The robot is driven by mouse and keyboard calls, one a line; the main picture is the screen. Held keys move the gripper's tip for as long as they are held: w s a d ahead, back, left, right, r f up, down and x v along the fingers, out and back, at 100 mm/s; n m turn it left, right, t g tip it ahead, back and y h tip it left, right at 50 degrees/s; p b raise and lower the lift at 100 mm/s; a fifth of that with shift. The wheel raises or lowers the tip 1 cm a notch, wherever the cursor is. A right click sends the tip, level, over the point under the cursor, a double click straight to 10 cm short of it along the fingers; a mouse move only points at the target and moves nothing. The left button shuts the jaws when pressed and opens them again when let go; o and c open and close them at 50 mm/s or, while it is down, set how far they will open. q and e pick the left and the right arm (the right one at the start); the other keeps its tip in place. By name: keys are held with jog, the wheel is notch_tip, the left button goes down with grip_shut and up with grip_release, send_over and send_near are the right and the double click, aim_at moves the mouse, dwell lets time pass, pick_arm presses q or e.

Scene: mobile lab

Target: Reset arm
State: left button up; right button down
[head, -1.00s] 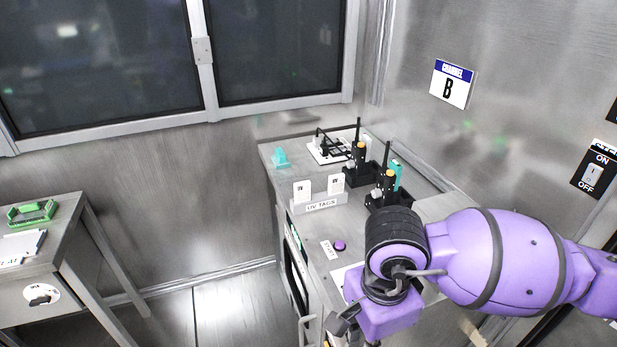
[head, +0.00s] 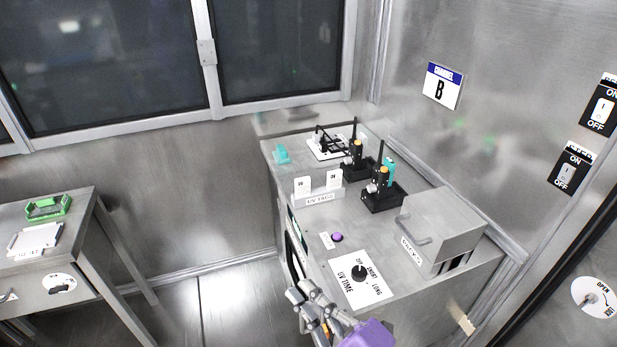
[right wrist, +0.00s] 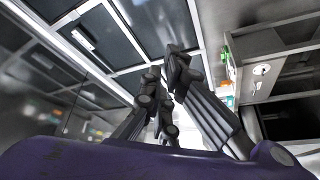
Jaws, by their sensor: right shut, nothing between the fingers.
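My right gripper (head: 312,300) shows at the bottom of the head view, in front of the metal cabinet's near left edge. Its grey fingers are shut with nothing between them, and my purple wrist is cut off by the lower edge. In the right wrist view the dark fingers (right wrist: 168,92) come together near the middle, with no object held. My left gripper is not in the head view.
The metal cabinet (head: 405,285) bears a UV time dial (head: 359,273), a purple button (head: 337,237), two radios in black holders (head: 383,198), UV tags (head: 318,198) and a grey box (head: 443,226). A side table (head: 30,268) stands left. Open floor lies between them.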

jog(key=s+d+f+m+h, duration=0.1)
jog(key=d+f+m+h, duration=0.7)
jog(key=d+f+m, duration=0.15)
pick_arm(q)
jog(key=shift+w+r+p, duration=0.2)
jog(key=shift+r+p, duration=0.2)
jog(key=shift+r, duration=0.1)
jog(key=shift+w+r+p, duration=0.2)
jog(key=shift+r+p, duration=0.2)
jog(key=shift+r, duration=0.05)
pick_arm(e)
jog(key=s+d+f+m+g+h, duration=0.2)
jog(key=s+d+f+m, duration=0.3)
jog(key=s+f, duration=0.4)
jog(key=s+d+f+m+g+h, duration=0.3)
jog(key=s+d+f+m+g, duration=0.1)
jog(key=s+f, duration=0.6)
jog(key=shift+d+f+m+g, duration=0.25)
jog(key=shift+d+m+g, duration=0.15)
jog(key=shift+d+m, duration=0.05)
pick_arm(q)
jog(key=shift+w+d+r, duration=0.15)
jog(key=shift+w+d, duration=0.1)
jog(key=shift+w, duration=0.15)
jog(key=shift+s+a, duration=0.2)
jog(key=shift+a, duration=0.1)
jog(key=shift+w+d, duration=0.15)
